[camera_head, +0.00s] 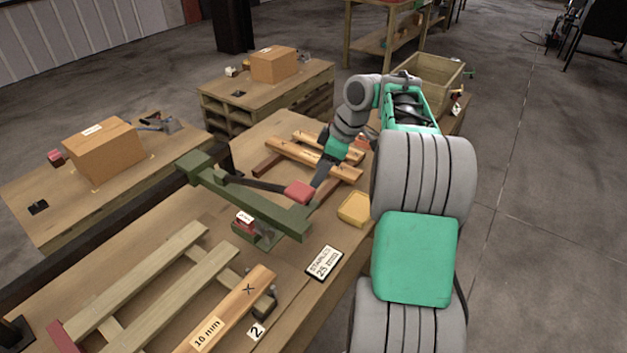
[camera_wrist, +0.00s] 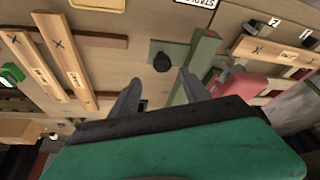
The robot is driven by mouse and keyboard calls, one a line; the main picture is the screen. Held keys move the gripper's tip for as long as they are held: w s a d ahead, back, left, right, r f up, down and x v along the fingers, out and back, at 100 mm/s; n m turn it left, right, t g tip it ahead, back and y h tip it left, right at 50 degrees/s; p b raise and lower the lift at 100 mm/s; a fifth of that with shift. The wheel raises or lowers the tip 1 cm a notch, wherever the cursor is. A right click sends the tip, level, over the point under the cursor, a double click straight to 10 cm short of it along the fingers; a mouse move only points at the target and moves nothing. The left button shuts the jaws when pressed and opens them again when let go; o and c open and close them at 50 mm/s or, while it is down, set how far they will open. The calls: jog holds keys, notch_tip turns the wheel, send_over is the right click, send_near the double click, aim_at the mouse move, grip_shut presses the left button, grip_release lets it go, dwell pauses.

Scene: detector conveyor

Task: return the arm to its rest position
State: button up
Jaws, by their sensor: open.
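My arm reaches from the right over the workbench in the head view, its elbow raised and its forearm pointing down. My gripper (camera_head: 317,182) is at the end of it, above the bench beside the red end (camera_head: 299,191) of a dark lever. In the wrist view my gripper (camera_wrist: 159,82) shows two grey fingers spread apart with nothing held between them. A round black knob (camera_wrist: 162,62) on a green plate shows beyond the fingertips. Whether the fingers touch anything below cannot be told.
A green beam (camera_head: 240,205) crosses the workbench close to my gripper. Wooden planks (camera_head: 313,157) lie behind it, and a slatted wooden frame (camera_head: 150,290) lies in front. A yellow tray (camera_head: 354,209) and a staples label (camera_head: 324,262) sit near my arm. Floor (camera_head: 540,220) at right is clear.

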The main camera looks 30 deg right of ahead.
jog(key=shift+r, duration=0.15)
jog(key=s+d+f+m+g, duration=0.15)
jog(key=s+f+m, duration=0.35)
jog(key=f+m, duration=0.5)
jog(key=s+a+f+m+h, duration=0.15)
jog(key=s+m, duration=0.25)
jog(key=s, duration=0.4)
jog(key=s+a+r+h, duration=0.2)
jog(key=s+a, duration=0.6)
jog(key=s, duration=0.1)
jog(key=w+a+r+n+t, duration=0.1)
jog(key=a+r+n+t, duration=0.1)
jog(key=a+r+n, duration=0.2)
jog(key=a+r, duration=0.3)
jog(key=a, duration=0.2)
jog(key=shift+w+a+r, duration=0.15)
jog(key=shift+w+r, duration=0.05)
jog(key=shift+w, duration=0.2)
